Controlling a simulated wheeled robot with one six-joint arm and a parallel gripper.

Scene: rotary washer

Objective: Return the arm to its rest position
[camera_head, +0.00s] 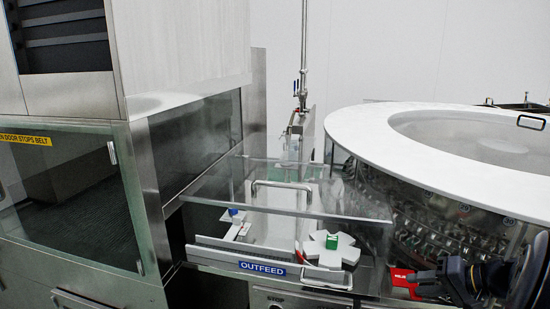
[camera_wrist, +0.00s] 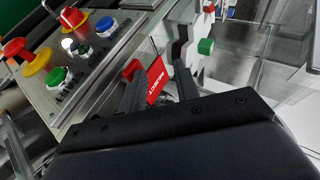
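My gripper (camera_wrist: 160,75) shows in the wrist view with its two dark fingers apart. A red plate with white lettering (camera_wrist: 156,80) shows between and behind the fingers; part of it is hidden by the left finger. I cannot tell whether a finger touches it. In the head view my gripper (camera_head: 424,284) is at the lower right, in front of the round washer (camera_head: 355,135). The red plate (camera_head: 403,283) is just left of it there.
A control panel (camera_wrist: 95,65) with red, green and blue buttons is close on the left in the wrist view. In the head view, a clear guard with a handle (camera_head: 282,185) stands above the OUTFEED sign (camera_head: 262,268) and a white star wheel (camera_head: 328,250).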

